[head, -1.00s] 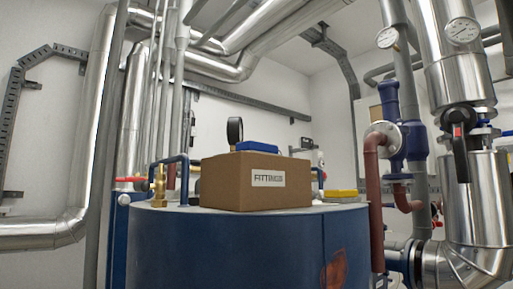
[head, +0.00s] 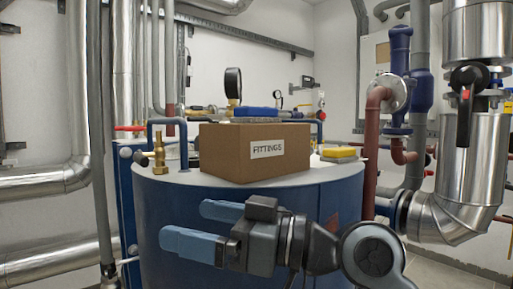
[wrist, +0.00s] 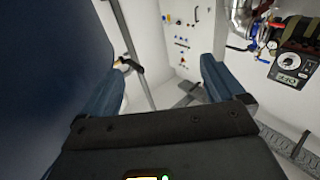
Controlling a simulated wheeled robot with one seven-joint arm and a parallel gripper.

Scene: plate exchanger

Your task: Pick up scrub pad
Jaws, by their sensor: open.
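A small yellow block (head: 340,153), which looks like the scrub pad, lies flat on the tank top to the right of the cardboard box. Its left end is close to the box, and fine detail is too small to tell. My gripper (head: 184,224) is in front of the tank, below its rim, with its blue fingers pointing left. It is open and empty, well to the left of and below the yellow block. In the wrist view my gripper (wrist: 162,66) shows two spread fingers with nothing between them; the yellow block is not visible there.
A cardboard box (head: 252,151) labelled FITTINGS stands on the blue tank (head: 170,222). A brass fitting (head: 160,156), a gauge (head: 233,84) and a blue-handled item (head: 258,112) are around it. Red-brown pipe (head: 373,140) rises at the right. The rim between box and pipe is fairly clear.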

